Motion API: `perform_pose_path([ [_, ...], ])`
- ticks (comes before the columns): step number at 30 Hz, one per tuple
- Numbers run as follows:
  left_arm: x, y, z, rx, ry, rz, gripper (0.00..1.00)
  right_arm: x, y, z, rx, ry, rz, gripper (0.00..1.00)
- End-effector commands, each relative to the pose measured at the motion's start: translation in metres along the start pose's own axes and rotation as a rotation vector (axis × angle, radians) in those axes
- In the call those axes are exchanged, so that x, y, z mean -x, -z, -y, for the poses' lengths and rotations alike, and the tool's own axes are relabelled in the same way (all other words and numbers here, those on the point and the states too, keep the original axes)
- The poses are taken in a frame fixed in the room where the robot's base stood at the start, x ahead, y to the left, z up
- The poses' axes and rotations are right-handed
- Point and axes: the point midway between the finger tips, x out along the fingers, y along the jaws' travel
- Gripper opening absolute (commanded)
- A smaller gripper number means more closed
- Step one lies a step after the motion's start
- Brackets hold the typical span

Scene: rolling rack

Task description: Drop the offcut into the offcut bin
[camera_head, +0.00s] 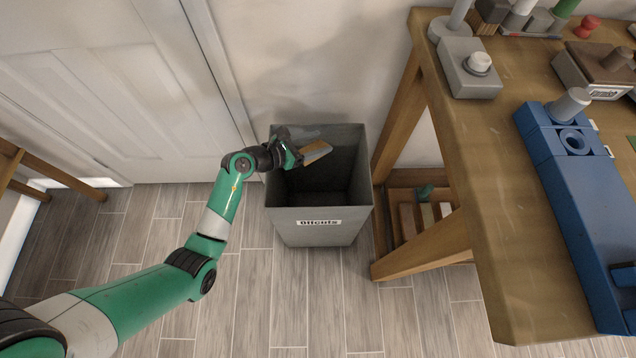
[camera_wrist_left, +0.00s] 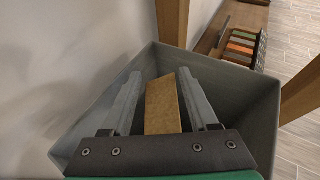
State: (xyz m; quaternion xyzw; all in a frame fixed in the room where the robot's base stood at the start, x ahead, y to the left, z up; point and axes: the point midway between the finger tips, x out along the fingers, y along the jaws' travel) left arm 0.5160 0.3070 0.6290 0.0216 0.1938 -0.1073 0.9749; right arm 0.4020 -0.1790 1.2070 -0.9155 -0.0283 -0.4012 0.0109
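The offcut (camera_head: 316,151) is a small tan wooden piece at the mouth of the bin. In the left wrist view the offcut (camera_wrist_left: 162,105) lies between my two grey fingers, with a gap showing on its left side. My left gripper (camera_head: 311,147) is over the bin's opening, its fingers spread apart; it also shows in the left wrist view (camera_wrist_left: 160,85). The offcut bin (camera_head: 318,222) is a grey, open-topped box labelled "offcuts", standing on the floor. Its wall (camera_wrist_left: 255,105) surrounds the fingers in the wrist view. My right gripper is out of sight.
A wooden workbench (camera_head: 500,220) stands right of the bin, holding a blue tool (camera_head: 590,215) and grey blocks. A lower shelf with strips (camera_head: 425,215) is beneath it. A white door (camera_head: 110,90) is behind left. The tiled floor in front is clear.

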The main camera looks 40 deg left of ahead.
Motion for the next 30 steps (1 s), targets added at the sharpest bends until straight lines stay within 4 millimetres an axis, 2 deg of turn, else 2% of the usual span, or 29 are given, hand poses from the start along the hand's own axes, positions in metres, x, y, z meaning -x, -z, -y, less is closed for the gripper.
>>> perform_pose_path([
  [1,0.000,0.000,0.000,0.000,0.000,0.000,0.71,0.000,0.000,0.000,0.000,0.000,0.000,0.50],
  [3,0.000,0.000,0.000,0.000,0.000,0.000,0.83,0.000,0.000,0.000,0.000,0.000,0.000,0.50],
  [14,0.005,-0.001,0.000,0.001,-0.001,0.000,0.84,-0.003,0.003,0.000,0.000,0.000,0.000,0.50],
  [17,0.019,-0.003,-0.001,0.004,-0.002,-0.001,0.84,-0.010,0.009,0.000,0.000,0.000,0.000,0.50],
  [27,0.096,-0.003,-0.001,0.003,-0.004,-0.001,0.84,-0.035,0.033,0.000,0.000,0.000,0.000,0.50],
  [30,0.110,-0.002,-0.001,0.002,-0.003,-0.001,0.84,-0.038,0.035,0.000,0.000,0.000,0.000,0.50],
])
